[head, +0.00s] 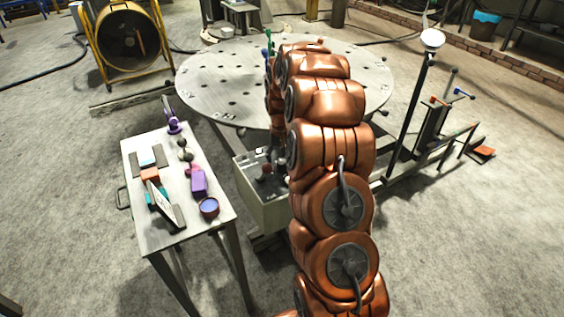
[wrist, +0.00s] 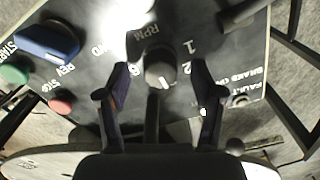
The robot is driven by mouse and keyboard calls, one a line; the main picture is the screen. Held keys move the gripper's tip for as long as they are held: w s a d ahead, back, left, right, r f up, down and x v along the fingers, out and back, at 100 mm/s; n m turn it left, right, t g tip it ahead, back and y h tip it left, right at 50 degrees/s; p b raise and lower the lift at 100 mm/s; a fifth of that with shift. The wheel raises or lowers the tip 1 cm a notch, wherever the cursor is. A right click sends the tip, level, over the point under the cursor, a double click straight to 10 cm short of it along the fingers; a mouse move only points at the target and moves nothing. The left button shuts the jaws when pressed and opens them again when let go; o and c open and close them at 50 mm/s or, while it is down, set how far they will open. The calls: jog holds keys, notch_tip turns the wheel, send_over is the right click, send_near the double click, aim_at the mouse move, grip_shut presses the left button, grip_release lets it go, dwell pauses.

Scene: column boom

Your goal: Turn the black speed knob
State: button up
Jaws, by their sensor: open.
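The black speed knob (wrist: 160,70) is round with a pale pointer mark. It sits on a dark control panel (wrist: 185,80) in the wrist view, beside the letters RPM and the numbers 1 and 2. My gripper (wrist: 160,66) is open, with one finger on each side of the knob. The knob lies between the fingertips with a visible gap on both sides; I cannot tell how far the tips are from the panel. In the head view the control box (head: 262,208) stands beside the round table, and my arm hides part of it. The knob cannot be made out there.
The panel also carries a blue switch (wrist: 47,42), a green button (wrist: 14,73) and a red button (wrist: 61,106). A large round perforated table (head: 215,90) is behind the box. A small metal table (head: 220,218) with several objects stands to the left.

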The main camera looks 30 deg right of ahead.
aim_at(282, 162)
notch_tip(282, 162, up, 11)
dwell(0.4)
jog(key=shift+f, duration=0.1)
dwell(0.5)
jog(key=s+a+r+n+p, duration=0.2)
jog(key=s+a+r+p, duration=0.1)
jog(key=s+a+r, duration=0.4)
jog(key=s+a+r+n+p, duration=0.1)
jog(key=s+a+r+p, duration=0.3)
jog(key=s+a, duration=0.5)
jog(key=s+a+r+p, duration=0.1)
jog(key=s+a, duration=0.1)
jog(key=s, duration=0.5)
jog(key=s+a+r+n+g+p, duration=0.1)
jog(key=s+a+p, duration=0.1)
jog(key=s, duration=0.5)
jog(key=s+a+r+n+p, duration=0.1)
jog(key=s+a, duration=0.3)
jog(key=s, duration=0.4)
jog(key=shift+r+g+p, duration=0.35)
jog(key=shift+r+g, duration=0.05)
jog(key=shift+r, duration=0.2)
jog(key=shift+w, duration=0.1)
